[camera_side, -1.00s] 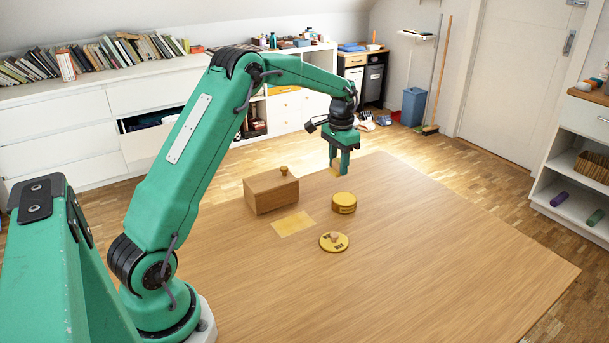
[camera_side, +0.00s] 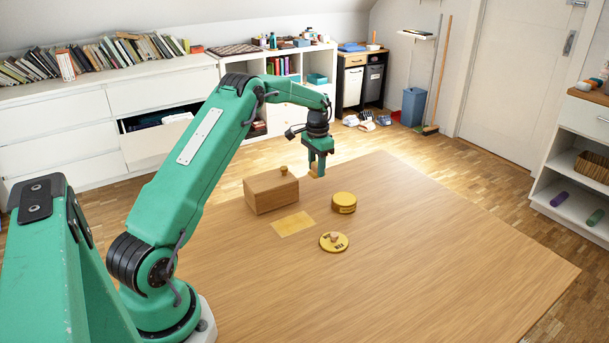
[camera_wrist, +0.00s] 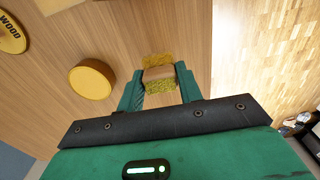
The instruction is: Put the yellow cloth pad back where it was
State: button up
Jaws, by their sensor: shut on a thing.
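My gripper (camera_side: 317,172) is shut on a small yellow-tan thing, which I take to be the yellow cloth pad (camera_wrist: 160,87). In the wrist view it sits between the two green fingers, fuzzy yellow at its far and near edges with a smooth tan band across the middle. In the side view only a small tan part of it shows at the fingertips, near the far edge of the table and right of the wooden box. A flat pale-yellow square (camera_side: 293,224) lies on the table in front of the box.
The wooden box (camera_side: 271,192) with a small knob (camera_side: 284,170) stands left of my gripper. The table's right and front (camera_side: 450,270) are clear.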

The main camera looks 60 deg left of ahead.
aim_at(315, 176)
jog(key=shift+a+f, duration=0.2)
jog(key=shift+a, duration=0.2)
jog(key=shift+f, duration=0.1)
jog(key=shift+f, duration=1.9)
jog(key=shift+f, duration=0.1)
jog(key=o, duration=0.9)
notch_tip(315, 176, up, 12)
jog(key=shift+r, duration=0.1)
